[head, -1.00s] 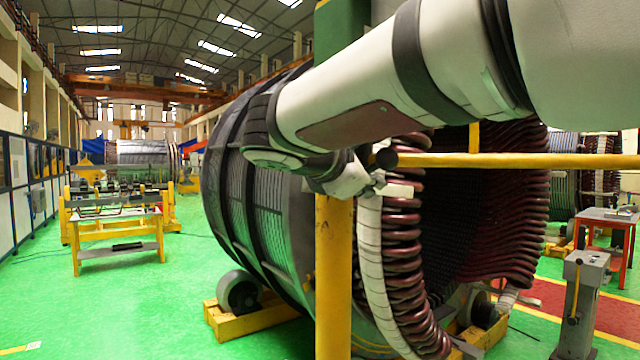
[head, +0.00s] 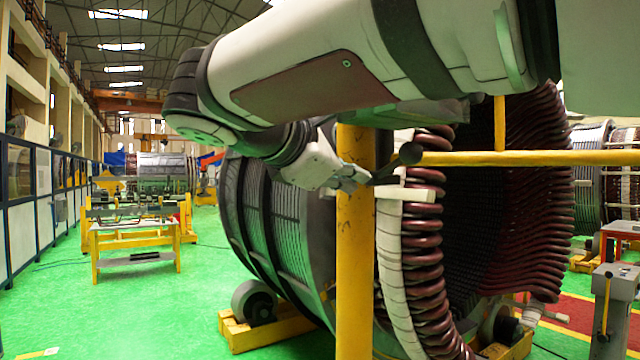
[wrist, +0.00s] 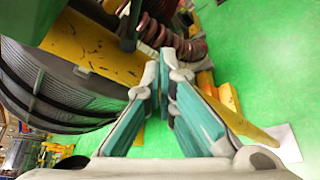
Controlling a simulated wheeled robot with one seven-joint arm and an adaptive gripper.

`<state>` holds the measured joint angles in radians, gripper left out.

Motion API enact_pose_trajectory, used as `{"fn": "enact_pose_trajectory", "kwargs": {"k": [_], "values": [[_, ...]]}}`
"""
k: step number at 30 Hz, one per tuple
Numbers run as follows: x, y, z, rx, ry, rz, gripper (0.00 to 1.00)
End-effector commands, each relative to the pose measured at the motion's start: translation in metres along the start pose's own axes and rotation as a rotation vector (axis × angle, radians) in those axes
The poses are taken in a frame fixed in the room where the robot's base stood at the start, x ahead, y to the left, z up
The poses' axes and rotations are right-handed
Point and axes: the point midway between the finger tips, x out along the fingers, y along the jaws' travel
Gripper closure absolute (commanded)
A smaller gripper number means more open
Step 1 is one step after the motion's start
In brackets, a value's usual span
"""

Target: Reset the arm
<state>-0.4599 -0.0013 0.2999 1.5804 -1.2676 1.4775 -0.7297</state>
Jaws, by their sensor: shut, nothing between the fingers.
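My arm reaches from the upper right of the head view across the front of the stator, and my gripper (head: 366,180) is at its end. The gripper hangs in the air beside the yellow post (head: 357,270). In the wrist view the two teal fingers of my gripper (wrist: 164,62) come together at their tips, shut and empty. The large stator (head: 285,210) stands behind the post, with dark red winding ends (head: 428,235) around its opening. A white bar (head: 405,194) shows just right of the gripper; I cannot tell whether they touch.
A yellow rail (head: 540,158) runs right from the post, close to the gripper, with a black knob (head: 411,153) near its left end. A yellow workbench (head: 137,240) stands at the left. A grey stand (head: 612,300) is at the right.

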Motion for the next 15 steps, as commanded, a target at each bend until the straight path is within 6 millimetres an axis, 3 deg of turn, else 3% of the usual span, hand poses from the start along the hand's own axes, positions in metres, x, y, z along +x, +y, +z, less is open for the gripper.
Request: {"fn": "enact_pose_trajectory", "kwargs": {"k": [11, 15], "values": [[0.0, 0.0, 0.0, 0.001, 0.0, -0.001, 1.0], [0.008, -0.019, 0.007, 0.042, 0.019, -0.043, 1.0]]}}
